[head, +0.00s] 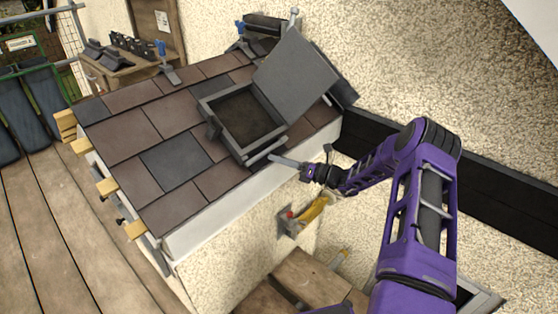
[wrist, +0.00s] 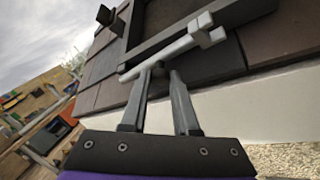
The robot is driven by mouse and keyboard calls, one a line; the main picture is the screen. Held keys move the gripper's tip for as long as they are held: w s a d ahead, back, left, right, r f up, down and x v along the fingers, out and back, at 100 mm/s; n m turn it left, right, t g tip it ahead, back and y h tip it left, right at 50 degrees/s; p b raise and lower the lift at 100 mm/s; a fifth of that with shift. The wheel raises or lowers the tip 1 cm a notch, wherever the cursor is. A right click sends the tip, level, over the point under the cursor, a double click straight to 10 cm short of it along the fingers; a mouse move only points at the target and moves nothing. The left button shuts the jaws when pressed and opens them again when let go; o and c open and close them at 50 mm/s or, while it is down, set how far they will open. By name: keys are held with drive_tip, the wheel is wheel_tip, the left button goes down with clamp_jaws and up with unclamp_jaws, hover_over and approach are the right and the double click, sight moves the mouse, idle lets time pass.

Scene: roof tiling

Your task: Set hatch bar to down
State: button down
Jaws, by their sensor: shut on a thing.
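The hatch bar (head: 262,152) is a light grey bar along the front edge of the hatch frame (head: 250,148) on the tiled roof. In the wrist view the bar (wrist: 172,49) runs slantwise across the front of the frame (wrist: 165,25), with a thicker block near its right end. My gripper (head: 274,159) reaches the bar from the lower right. The grey hatch lid (head: 295,75) stands open, tilted back, and the opening is dark.
Brown and grey slates (head: 175,160) surround the hatch. A white board (head: 235,190) edges the roof. Below it a wall bracket with a red knob and yellow handle (head: 315,208) sits near my arm. A wooden bench with tools (head: 125,62) stands at the back left.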

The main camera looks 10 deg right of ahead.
drive_tip(key=c, duration=0.7)
unclamp_jaws()
